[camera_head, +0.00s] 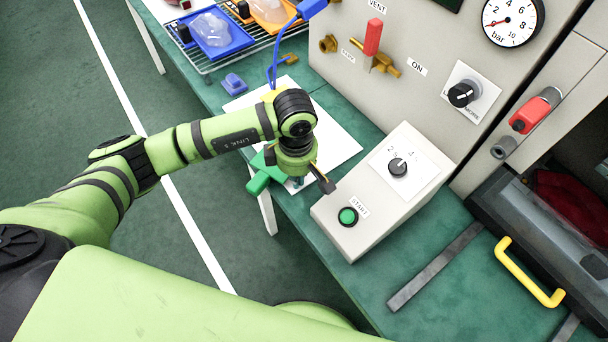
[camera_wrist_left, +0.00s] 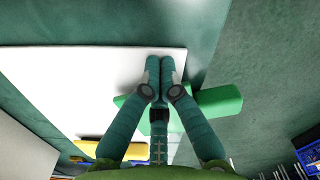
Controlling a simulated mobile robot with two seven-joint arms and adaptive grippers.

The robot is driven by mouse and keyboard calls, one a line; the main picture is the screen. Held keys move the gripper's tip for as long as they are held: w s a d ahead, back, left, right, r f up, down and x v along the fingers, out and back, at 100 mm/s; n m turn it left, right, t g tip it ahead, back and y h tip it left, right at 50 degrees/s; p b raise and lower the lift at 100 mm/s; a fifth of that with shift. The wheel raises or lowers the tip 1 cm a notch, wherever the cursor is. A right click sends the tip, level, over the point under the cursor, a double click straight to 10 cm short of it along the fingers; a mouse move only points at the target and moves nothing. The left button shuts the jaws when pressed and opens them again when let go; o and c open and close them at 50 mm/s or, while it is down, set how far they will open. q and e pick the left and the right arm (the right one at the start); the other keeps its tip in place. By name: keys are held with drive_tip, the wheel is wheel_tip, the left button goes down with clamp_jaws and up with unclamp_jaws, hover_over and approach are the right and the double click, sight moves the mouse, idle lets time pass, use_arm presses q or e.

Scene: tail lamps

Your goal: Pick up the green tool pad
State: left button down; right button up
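The green tool pad (camera_head: 259,182) is a green block near the table's front edge, by the white sheet, partly hidden by my left gripper. In the left wrist view the pad (camera_wrist_left: 218,101) reaches out to the right from behind my left fingers, with a smaller green part on their left. My left gripper (camera_wrist_left: 160,68) points down, its teal fingertips together with hardly any gap. I see nothing between the tips, and cannot tell whether they touch the pad. In the head view the left gripper (camera_head: 298,183) is just right of the pad. My right gripper is out of view.
The white sheet (camera_head: 338,140) lies on the green table. A grey control box (camera_head: 370,205) with a green button stands close right of the gripper. A blue block (camera_head: 233,83) and a wire rack (camera_head: 207,66) with trays are farther back. A large grey panel rises behind.

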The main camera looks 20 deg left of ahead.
sight(270, 170)
use_arm(q)
drive_tip(key=shift+w+a+f+b, duration=0.1)
drive_tip(key=shift+a+b, duration=0.4)
drive_tip(key=shift+a, duration=0.1)
drive_tip(key=shift+w+a+f+b, duration=0.1)
drive_tip(key=shift+a+b, duration=0.35)
drive_tip(key=shift+a, duration=0.1)
drive_tip(key=shift+r, duration=0.2)
